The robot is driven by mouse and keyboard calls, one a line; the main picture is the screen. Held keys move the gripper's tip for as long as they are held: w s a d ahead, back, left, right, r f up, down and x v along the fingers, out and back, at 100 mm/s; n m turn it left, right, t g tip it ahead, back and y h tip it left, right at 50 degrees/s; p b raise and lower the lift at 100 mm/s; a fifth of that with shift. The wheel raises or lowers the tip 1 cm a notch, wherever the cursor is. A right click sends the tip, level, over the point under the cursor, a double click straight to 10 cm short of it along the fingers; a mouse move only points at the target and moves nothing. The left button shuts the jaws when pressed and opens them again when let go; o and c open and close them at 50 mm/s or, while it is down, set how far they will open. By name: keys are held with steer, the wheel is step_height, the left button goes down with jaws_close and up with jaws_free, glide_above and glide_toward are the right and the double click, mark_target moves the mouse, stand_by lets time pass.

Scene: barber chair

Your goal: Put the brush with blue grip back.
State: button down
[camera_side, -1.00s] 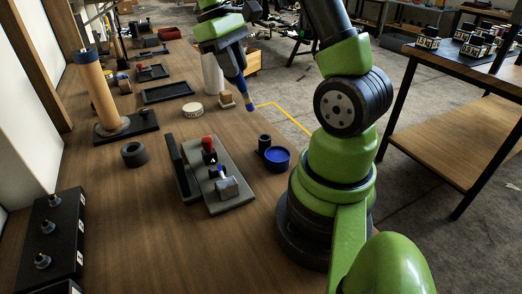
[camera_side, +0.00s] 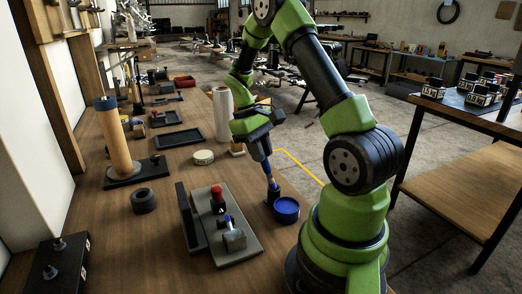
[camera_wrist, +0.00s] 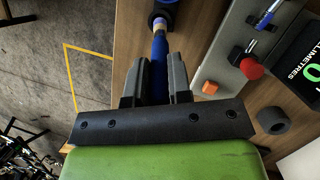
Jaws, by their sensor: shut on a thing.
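My gripper (camera_side: 262,158) points down and is shut on the brush with blue grip (camera_side: 268,171). In the wrist view, my gripper (camera_wrist: 157,68) has a finger on each side of the brush's blue grip (camera_wrist: 158,55). A small black cup (camera_side: 273,194) stands right under the brush, beside a round blue dish (camera_side: 286,209). In the wrist view the brush's far end, with a pale band, lines up with the mouth of the cup (camera_wrist: 159,15). I cannot tell how far the tip is inside the cup.
A grey stand (camera_side: 243,245) with a red-topped tool (camera_side: 217,193) is to the left of the cup. A dark ring (camera_side: 144,201), a round white tin (camera_side: 203,157) and a white roll (camera_side: 223,114) stand on the bench. The bench edge is just right of the dish.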

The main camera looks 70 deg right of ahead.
steer(key=shift+f, duration=0.35)
steer(key=shift+f, duration=0.25)
steer(key=c, duration=1.1)
jaws_free()
steer(key=shift+o, duration=0.2)
steer(key=shift+r, duration=0.1)
